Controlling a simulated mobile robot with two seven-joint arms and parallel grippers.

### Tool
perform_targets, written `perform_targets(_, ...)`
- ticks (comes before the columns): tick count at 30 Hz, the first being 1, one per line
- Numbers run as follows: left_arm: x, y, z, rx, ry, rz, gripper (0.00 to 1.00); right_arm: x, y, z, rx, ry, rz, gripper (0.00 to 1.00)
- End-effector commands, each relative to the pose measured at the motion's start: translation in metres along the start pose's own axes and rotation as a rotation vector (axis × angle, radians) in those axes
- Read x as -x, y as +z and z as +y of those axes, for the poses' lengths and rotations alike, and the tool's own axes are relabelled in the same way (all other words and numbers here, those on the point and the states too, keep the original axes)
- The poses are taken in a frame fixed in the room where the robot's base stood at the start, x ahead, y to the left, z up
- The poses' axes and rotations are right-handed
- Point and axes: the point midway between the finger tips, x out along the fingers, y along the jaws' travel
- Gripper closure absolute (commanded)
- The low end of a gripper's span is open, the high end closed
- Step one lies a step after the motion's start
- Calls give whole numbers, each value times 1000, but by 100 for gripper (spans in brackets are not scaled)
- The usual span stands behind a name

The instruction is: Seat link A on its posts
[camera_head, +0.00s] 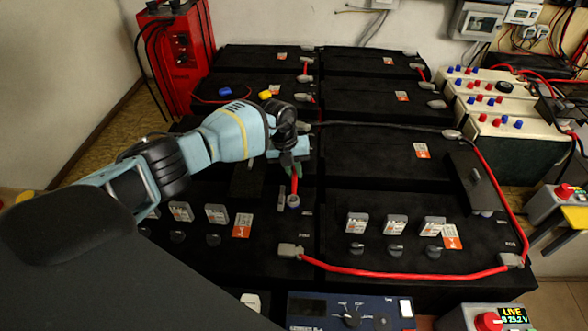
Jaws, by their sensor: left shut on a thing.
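My left gripper (291,168) reaches in from the left over the middle-left black batteries. It is shut on a short red link (294,185), which I take to be link A. The link hangs steeply below the fingers, and its upper part is hidden by the gripper. At its lower end is a grey-blue round piece (293,202) close to the battery top; I cannot tell whether this is the link's end or a post, or whether they touch. The other post is not clearly visible behind the gripper. My right gripper is not in view.
A red cable (400,275) joins grey terminal covers (291,250) and (511,260) on the front batteries. Grey-white caps (395,224) stand in rows there. A red cabinet (180,50) is at back left. A blue instrument (350,311) lies at the front.

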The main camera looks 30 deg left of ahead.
Motion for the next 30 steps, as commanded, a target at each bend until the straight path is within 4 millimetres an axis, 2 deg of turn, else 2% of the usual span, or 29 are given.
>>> perform_targets(6,1,0,-1,0,-1,-1,100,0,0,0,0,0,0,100)
perform_targets(7,1,0,-1,0,-1,-1,84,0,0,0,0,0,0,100)
perform_targets(12,1,0,0,0,-1,-1,62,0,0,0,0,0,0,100)
perform_targets(18,0,0,0,0,0,-1,61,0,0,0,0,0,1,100)
perform_targets(22,0,0,0,0,0,0,44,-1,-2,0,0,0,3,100)
perform_targets(23,0,0,0,0,0,0,43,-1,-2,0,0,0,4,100)
perform_targets(30,0,0,0,0,0,0,43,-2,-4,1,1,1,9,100)
